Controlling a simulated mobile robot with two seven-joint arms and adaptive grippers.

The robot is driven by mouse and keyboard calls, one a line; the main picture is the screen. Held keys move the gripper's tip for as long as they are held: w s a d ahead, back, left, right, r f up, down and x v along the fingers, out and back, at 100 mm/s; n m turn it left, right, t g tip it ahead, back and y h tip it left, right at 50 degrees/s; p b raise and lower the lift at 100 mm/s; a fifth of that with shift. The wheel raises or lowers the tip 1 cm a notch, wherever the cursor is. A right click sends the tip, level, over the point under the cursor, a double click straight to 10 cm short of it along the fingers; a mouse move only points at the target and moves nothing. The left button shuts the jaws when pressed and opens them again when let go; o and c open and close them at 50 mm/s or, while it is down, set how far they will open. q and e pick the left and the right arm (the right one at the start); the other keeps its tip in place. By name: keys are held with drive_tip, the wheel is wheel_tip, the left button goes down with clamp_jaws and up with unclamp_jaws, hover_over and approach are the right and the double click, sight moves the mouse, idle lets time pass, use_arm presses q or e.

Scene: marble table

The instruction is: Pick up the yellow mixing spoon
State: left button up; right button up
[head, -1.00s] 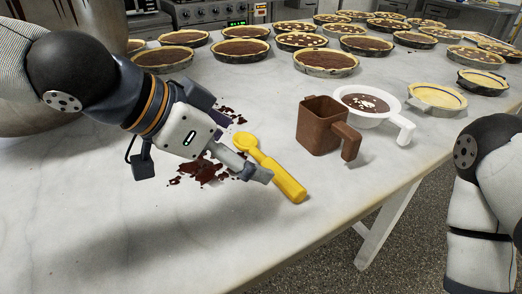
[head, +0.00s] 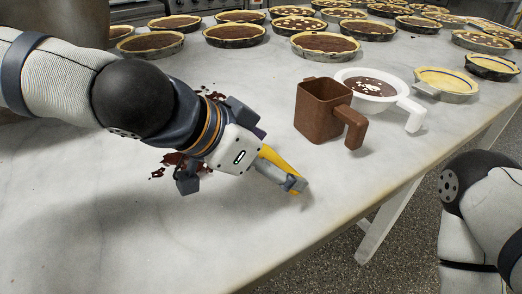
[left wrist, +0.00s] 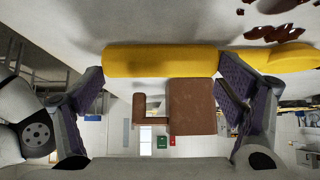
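The yellow mixing spoon (head: 276,158) lies on the marble table, mostly hidden in the head view by my left gripper (head: 281,180), which is right over or beside its handle. In the left wrist view the spoon (left wrist: 165,61) runs across the top of the picture, its bowl end cut off at the right edge. The left gripper (left wrist: 160,92) is wide open, with one finger on each side of that picture. The handle end shows between the fingers, and the right finger overlaps the spoon. I cannot tell whether they touch. My right gripper is out of view.
A brown square pitcher (head: 321,112) stands just right of the spoon, and it also shows in the left wrist view (left wrist: 193,106). A white handled bowl (head: 408,104) is behind it. Several pies (head: 324,46) fill the back. The table front is clear.

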use_arm(q)
wheel_tip(320, 180, up, 4)
drive_tip(key=shift+r+p, duration=0.1)
drive_tip(key=shift+p, duration=0.7)
drive_tip(key=d+r, duration=0.1)
drive_tip(key=s+d+r+p, duration=0.1)
drive_tip(key=s+d+r, duration=0.1)
drive_tip(key=r, duration=0.1)
drive_tip(key=shift+r, duration=0.1)
drive_tip(key=s+d+r+p, duration=0.1)
drive_tip(key=s+d+r, duration=0.3)
drive_tip(key=d, duration=0.4)
drive_tip(key=shift+s+d+r, duration=0.2)
drive_tip(key=shift+s+d, duration=0.2)
drive_tip(key=shift+s, duration=0.4)
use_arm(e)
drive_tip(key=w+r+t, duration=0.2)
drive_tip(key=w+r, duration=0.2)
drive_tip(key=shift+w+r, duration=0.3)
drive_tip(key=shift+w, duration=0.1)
